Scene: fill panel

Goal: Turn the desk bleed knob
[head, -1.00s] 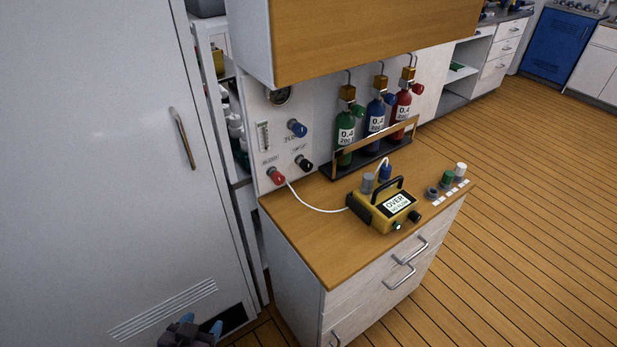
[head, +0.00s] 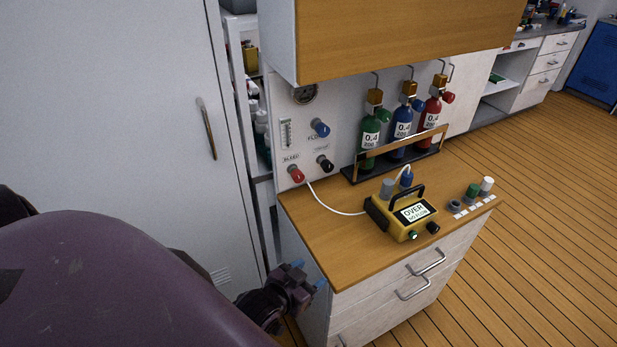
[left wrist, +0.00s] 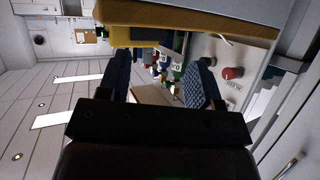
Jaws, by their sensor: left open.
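My left gripper (head: 308,275) is open with blue fingertips, in front of the desk's left front side, below the desktop and well apart from the knob. In the left wrist view the open fingers (left wrist: 160,85) have nothing gripped between them. My right gripper is not in view.
A yellow meter (head: 402,213) stands on the wooden desktop (head: 345,255), with a white hose to the panel. A blue knob (head: 320,128) and a black knob (head: 325,163) are near the red one. Bottles (head: 401,130) stand in a rack. A grey cabinet (head: 130,90) stands left.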

